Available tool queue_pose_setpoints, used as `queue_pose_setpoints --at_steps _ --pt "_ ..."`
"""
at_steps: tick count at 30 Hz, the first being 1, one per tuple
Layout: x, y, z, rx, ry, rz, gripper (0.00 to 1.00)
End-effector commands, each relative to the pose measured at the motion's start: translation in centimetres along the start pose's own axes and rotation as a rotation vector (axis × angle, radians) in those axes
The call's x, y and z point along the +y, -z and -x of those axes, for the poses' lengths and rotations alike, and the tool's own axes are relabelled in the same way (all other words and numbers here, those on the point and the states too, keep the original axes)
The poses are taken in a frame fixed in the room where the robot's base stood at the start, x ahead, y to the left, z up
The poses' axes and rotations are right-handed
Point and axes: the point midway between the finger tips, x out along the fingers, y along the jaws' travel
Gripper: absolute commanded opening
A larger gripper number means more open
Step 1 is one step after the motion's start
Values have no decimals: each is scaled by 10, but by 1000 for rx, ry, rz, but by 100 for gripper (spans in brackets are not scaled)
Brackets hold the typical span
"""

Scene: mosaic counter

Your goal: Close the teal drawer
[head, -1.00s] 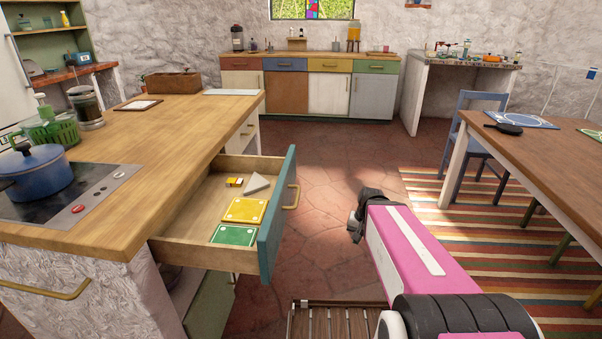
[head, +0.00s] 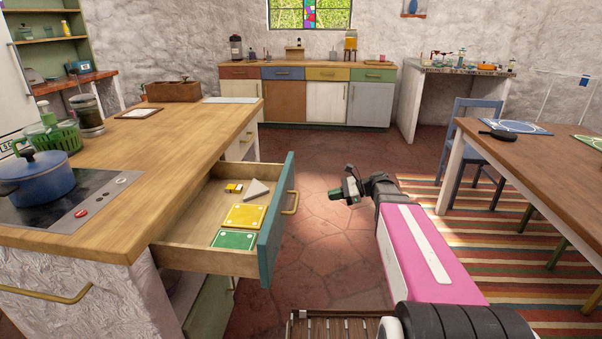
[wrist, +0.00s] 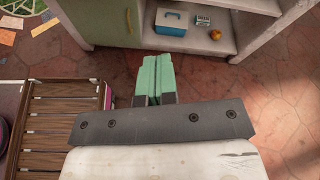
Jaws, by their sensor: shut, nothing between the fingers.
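The teal drawer (head: 277,222) stands pulled out from the wooden-topped island, its teal front facing right with a brass handle (head: 291,202). Inside it lie a yellow tile (head: 244,216), a green tile (head: 233,239), a grey wedge (head: 256,188) and a small yellow-and-dark item (head: 233,188). My gripper (head: 335,194) is to the right of the drawer front, apart from the handle. In the wrist view its green fingers (wrist: 153,78) are together and empty. The drawer is not clearly seen in the wrist view.
The island top (head: 170,155) carries a blue pot (head: 40,180) on a stove. A dining table (head: 530,165) and blue chair (head: 475,140) stand at right on a striped rug (head: 480,260). A slatted wooden surface (head: 335,326) is at the bottom. Floor beyond the drawer is clear.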

Motion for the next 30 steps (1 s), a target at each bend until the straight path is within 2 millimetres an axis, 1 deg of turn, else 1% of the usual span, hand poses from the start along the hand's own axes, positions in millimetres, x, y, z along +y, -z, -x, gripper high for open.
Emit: queue_pose_setpoints --at_steps 1,3,6,10,13,17,30 --pt "-18 -8 6 -70 25 -59 0" --pt "-34 -21 14 -164 48 -138 0" --pt "-49 -35 25 -264 65 -217 0" --pt "-58 -45 32 -332 71 -266 0" --pt "-59 -49 30 -345 71 -275 0" --pt "-60 -53 16 -344 70 -275 0" --pt "-70 -78 -58 -343 70 -273 0"
